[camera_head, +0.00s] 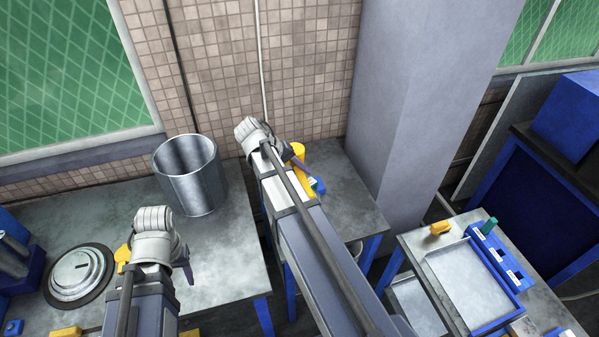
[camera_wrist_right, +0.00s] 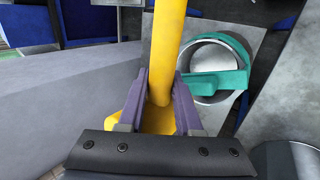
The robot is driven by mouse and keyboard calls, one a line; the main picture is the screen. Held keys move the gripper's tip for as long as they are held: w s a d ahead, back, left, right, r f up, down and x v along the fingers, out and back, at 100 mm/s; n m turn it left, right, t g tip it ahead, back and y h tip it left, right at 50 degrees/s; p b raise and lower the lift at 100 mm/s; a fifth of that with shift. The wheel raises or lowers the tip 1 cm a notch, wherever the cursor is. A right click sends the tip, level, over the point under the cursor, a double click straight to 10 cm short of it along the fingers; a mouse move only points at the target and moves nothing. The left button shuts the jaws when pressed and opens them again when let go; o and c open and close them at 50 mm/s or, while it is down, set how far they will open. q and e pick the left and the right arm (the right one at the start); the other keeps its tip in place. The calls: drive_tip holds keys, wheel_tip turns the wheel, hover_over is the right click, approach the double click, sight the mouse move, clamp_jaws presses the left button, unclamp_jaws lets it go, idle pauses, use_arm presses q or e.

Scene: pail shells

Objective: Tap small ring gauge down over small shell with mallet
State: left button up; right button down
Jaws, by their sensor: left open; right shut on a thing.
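In the right wrist view, my right gripper (camera_wrist_right: 161,82) is shut on the yellow mallet (camera_wrist_right: 168,40), whose shaft runs up out of the picture. The teal small ring gauge (camera_wrist_right: 214,84) lies to the right of the mallet, at the silver small shell (camera_wrist_right: 222,42). I cannot tell how far down or how level it sits.
A large steel shell (camera_head: 192,178) stands upright on the left table (camera_head: 225,255). A round stepped disc (camera_head: 78,272) lies left of my left gripper. A lower table at right holds a blue-edged tray (camera_head: 470,285). A grey pillar (camera_head: 420,110) stands behind.

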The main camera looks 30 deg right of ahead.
drive_tip(key=shift+w+r, duration=0.1)
drive_tip(key=shift+r, duration=0.05)
drive_tip(key=shift+g, duration=0.3)
wheel_tip(320, 180, down, 4)
drive_tip(key=b, duration=0.4)
wheel_tip(320, 180, up, 4)
drive_tip(key=p, duration=0.3)
drive_tip(key=shift+p, duration=0.3)
